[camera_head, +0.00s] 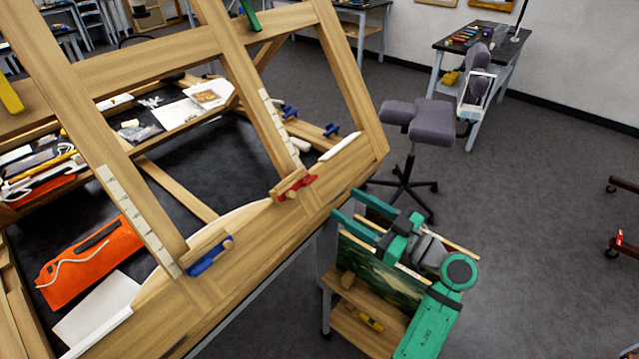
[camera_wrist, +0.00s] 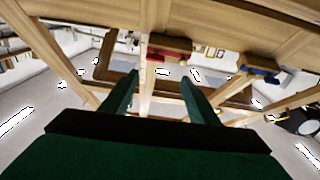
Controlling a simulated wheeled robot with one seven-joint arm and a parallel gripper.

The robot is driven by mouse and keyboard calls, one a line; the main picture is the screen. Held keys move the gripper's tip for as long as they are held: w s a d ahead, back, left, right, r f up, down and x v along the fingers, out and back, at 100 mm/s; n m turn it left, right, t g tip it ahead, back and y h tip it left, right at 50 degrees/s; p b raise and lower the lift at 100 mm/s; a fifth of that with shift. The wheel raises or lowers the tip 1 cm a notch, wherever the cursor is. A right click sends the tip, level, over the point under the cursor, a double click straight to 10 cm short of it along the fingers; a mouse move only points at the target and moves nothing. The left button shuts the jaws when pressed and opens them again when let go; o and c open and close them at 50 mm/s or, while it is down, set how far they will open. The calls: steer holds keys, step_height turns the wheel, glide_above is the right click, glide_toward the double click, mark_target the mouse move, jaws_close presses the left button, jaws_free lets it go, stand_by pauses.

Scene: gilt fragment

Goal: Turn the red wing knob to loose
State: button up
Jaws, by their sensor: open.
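The red wing knob (camera_head: 297,188) sits on the lower front rail of the slanted wooden frame, at the foot of an upright bar. It also shows in the wrist view (camera_wrist: 155,57), beneath a wooden block. My green gripper (camera_head: 345,204) is right of the knob in the head view, apart from it, with its two fingers spread and nothing between them. In the wrist view my gripper (camera_wrist: 160,78) points toward the knob, which appears just beyond the fingertips and between their lines. The knob's exact turn is too small to read.
A blue wing knob (camera_head: 210,256) sits left on the same rail; more blue knobs (camera_head: 331,130) are at the far side. A wooden cart (camera_head: 350,318) with a painting stands below my arm. A grey stool (camera_head: 420,120) is behind. Open floor lies right.

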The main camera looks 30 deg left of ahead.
mark_target(313, 180)
steer(key=shift+h, duration=0.3)
steer(key=a, duration=0.3)
steer(key=w+a, duration=0.1)
steer(key=a, duration=0.2)
steer(key=w+a, duration=0.1)
steer(key=a, duration=0.2)
steer(key=shift+w+a+r, duration=0.1)
steer(key=shift+a+r, duration=0.1)
steer(key=shift+r, duration=0.05)
steer(key=shift+a, duration=0.7)
steer(key=shift+c, duration=0.3)
steer(key=c, duration=1)
